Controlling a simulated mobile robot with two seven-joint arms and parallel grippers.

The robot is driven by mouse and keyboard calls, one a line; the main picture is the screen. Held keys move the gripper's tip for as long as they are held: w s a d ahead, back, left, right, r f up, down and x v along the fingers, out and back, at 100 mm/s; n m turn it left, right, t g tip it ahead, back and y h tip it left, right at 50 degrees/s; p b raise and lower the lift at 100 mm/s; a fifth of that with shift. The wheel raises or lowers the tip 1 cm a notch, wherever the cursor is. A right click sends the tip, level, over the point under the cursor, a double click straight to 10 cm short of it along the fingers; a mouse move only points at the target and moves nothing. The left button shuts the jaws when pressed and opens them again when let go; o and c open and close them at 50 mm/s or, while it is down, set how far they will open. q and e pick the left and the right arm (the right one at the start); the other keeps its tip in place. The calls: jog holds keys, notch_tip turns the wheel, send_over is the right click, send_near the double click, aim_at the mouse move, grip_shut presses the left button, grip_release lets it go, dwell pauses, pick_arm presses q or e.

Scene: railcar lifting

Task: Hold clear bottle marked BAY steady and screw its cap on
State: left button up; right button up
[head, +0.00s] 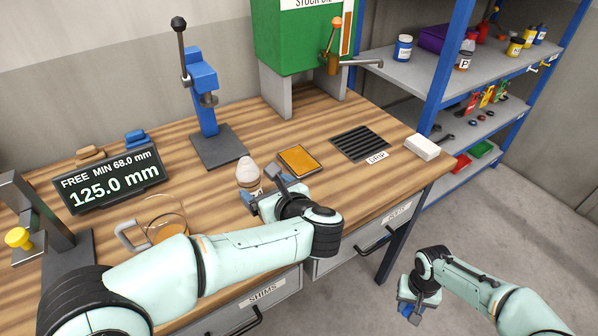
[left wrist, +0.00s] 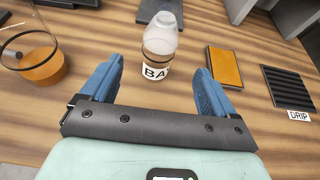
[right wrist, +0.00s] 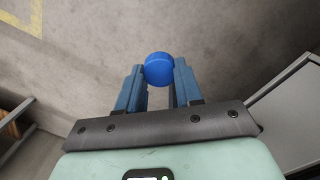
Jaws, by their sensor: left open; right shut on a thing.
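The clear bottle marked BAY (head: 247,173) stands upright on the wooden bench, with a pale, cloudy upper part. In the left wrist view the bottle (left wrist: 160,45) shows the letters "BA" on its label, the rest turned away. My left gripper (head: 262,195) is open, its blue fingers (left wrist: 157,85) spread to either side of the bottle's near side, not touching it. My right gripper (head: 408,308) is out beyond the bench's right end, low over the floor. It is shut on a round blue cap (right wrist: 159,69), held between its fingertips.
A glass jug with amber liquid (head: 163,222) stands left of the bottle. An orange pad (head: 300,160), a DRIP grate (head: 360,143) and a white block (head: 422,147) lie to the right. A blue press (head: 205,100) stands behind. Shelves (head: 400,75) are at far right.

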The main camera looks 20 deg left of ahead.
aim_at(252, 178)
pick_arm(q)
jog(key=shift+d, duration=0.1)
pick_arm(e)
jog(key=shift+s+d, duration=0.1)
pick_arm(q)
jog(key=x, duration=0.6)
jog(key=shift+w+a+f, duration=0.1)
jog(key=shift+w+a, duration=0.1)
jog(key=shift+a, duration=0.15)
pick_arm(e)
jog(key=shift+r, duration=0.25)
pick_arm(q)
jog(key=shift+p+x, duration=0.5)
jog(key=shift+x, duration=2.1)
pick_arm(e)
jog(key=shift+r, duration=0.3)
pick_arm(q)
jog(key=shift+w, duration=0.1)
jog(key=shift+c, duration=0.4)
jog(key=c, duration=1.1)
